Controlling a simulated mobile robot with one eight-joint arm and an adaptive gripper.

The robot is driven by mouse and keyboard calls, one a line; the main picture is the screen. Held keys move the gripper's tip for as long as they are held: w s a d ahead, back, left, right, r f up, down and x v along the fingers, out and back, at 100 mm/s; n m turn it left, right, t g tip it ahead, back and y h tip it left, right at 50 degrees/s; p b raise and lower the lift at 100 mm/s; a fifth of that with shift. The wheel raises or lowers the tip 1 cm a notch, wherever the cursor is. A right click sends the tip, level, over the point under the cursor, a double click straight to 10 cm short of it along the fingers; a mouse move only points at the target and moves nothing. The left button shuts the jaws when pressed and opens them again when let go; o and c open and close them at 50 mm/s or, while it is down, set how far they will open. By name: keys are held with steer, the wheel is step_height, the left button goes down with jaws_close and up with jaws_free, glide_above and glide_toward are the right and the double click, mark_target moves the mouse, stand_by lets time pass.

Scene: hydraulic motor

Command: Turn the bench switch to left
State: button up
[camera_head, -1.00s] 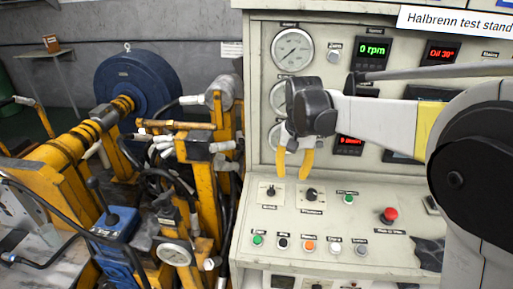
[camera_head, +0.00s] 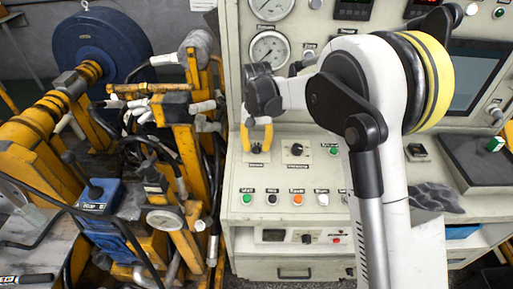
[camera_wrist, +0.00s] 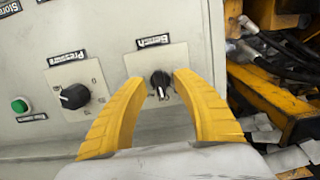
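The bench switch (camera_wrist: 160,84) is a small black knob on a pale plate under an upside-down "Bench" label in the wrist view. Its handle looks roughly upright in that view. My gripper (camera_wrist: 159,80) is open, with one yellow fingertip on each side of the knob and visible gaps between. Whether the tips touch the panel I cannot tell. In the head view my gripper (camera_head: 257,131) is above the lower left of the console, and the bench switch (camera_head: 256,148) is partly hidden behind the fingers.
The black pressure knob (camera_wrist: 75,96) and a green button (camera_wrist: 20,105) are beside the bench switch. A row of buttons, with an orange one (camera_head: 297,199), lies below on the console. Yellow machinery with hoses (camera_head: 185,150) stands close on the left.

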steer(key=shift+f, duration=0.1)
jaws_close()
stand_by(0.3)
steer(key=n, duration=0.4)
steer(key=shift+n+h, duration=0.3)
steer(key=shift+h, duration=0.1)
steer(key=n, duration=0.4)
steer(key=shift+h, duration=0.3)
steer(key=shift+t+b, duration=0.3)
